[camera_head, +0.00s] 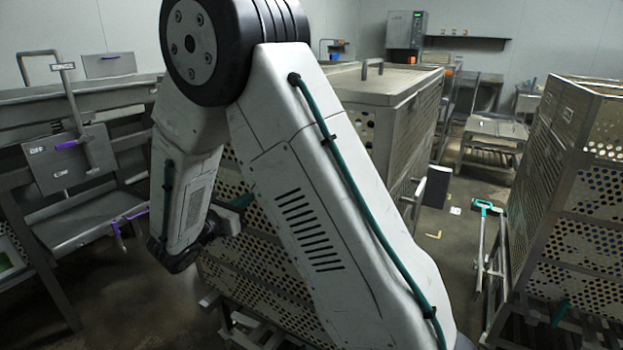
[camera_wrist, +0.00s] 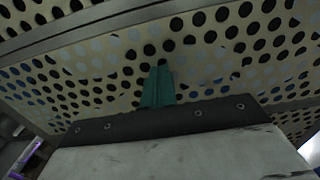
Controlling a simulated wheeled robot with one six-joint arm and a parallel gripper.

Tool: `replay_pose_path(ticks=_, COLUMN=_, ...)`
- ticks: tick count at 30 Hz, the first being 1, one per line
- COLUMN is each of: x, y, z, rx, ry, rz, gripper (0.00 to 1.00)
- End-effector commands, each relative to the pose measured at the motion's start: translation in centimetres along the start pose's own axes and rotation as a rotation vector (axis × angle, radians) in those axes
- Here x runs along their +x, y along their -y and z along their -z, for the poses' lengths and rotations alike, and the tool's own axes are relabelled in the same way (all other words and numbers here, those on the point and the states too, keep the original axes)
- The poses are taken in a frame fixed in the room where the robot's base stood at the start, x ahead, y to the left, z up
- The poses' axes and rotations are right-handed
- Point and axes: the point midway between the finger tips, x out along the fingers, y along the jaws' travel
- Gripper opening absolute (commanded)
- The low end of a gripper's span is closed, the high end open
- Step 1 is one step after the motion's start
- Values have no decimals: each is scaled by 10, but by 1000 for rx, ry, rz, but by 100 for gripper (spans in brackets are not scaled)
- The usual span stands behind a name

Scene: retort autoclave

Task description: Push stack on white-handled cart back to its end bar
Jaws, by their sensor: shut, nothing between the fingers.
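A tall stack of perforated metal crates (camera_head: 408,130) with a flat lid stands in the middle of the head view, largely hidden behind my arm. Its perforated wall (camera_wrist: 215,60) fills most of the wrist view. My gripper (camera_head: 243,202) has teal fingers and is shut with nothing in it. It points at the lower part of the stack's near face. In the wrist view my gripper (camera_wrist: 159,72) is right against or very close to the wall; I cannot tell if it touches. The cart's base shows only partly below, and I cannot make out its white handle or end bar.
Another perforated stack (camera_head: 580,190) stands at the right, with a teal-handled bar (camera_head: 482,235) beside it. A metal bench with purple handles (camera_head: 75,225) is at the left. A dark box (camera_head: 437,187) stands on the floor in the aisle between the stacks.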

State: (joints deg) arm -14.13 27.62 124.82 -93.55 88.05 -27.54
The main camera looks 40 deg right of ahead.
Motion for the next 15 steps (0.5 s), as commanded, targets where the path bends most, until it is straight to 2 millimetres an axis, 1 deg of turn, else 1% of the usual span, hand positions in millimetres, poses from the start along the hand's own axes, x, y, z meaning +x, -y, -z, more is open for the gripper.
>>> replay_pose_path(ticks=1, x=8, y=3, z=-1, rx=2, ry=3, rz=13, gripper=0)
replay_pose_path(ticks=3, x=10, y=3, z=-2, rx=3, ry=3, rz=14, gripper=0)
replay_pose_path(ticks=7, x=7, y=2, z=-1, rx=2, ry=3, rz=11, gripper=0)
replay_pose_path(ticks=10, x=-4, y=0, z=-1, rx=2, ry=3, rz=5, gripper=0)
replay_pose_path(ticks=15, x=-28, y=-1, z=-1, rx=1, ry=2, rz=-1, gripper=0)
